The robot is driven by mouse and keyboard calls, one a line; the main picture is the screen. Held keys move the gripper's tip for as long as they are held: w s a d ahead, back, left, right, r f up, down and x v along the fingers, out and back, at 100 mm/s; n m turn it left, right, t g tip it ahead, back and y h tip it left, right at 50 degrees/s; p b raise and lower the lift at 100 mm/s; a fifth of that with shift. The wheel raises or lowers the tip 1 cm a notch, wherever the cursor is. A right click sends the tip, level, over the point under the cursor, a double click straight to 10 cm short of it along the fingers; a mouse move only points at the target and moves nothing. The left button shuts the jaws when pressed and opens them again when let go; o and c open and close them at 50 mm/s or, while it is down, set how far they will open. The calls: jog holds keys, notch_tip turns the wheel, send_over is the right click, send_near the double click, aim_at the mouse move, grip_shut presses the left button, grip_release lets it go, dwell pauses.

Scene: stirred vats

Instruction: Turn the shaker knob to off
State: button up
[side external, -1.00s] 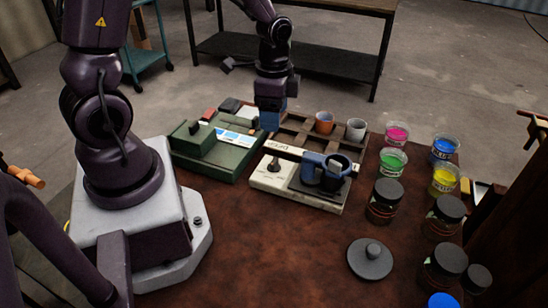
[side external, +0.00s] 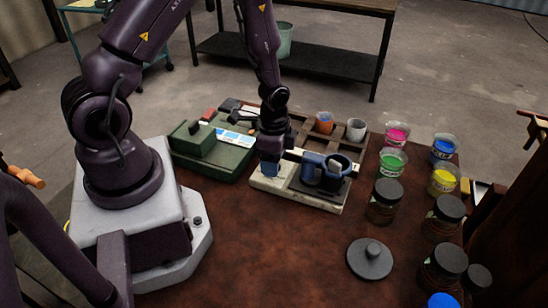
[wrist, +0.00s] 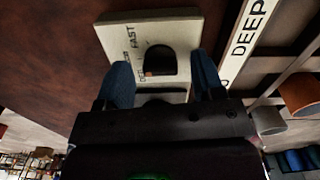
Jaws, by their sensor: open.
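The shaker (side external: 312,202) is a cream box with a dark platform that carries a blue holder (side external: 313,165). In the wrist view its cream panel (wrist: 185,28) shows the word FAST beside a black knob (wrist: 162,58) with a small orange-red mark. Smaller lettering by the mark is hard to read. My gripper (side external: 271,168) is low over the left end of the shaker and hides the knob in the side view. In the wrist view my gripper's (wrist: 162,72) blue fingers are apart, one on each side of the knob, with gaps visible.
A green device (side external: 210,165) stands left of the shaker. A wooden tray (wrist: 262,25) marked DEEP lies close behind it, with orange (side external: 323,123) and grey (side external: 356,130) cups. Paint jars and dark-lidded jars stand right. A round black lid (side external: 370,260) lies in front; the front-left tabletop is clear.

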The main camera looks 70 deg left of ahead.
jog(key=c, duration=0.9)
jog(key=shift+n, duration=0.5)
jog(key=n, duration=0.5)
jog(key=shift+n, duration=0.3)
jog(key=n, duration=0.5)
jog(key=shift+n, duration=0.4)
jog(key=o, duration=0.9)
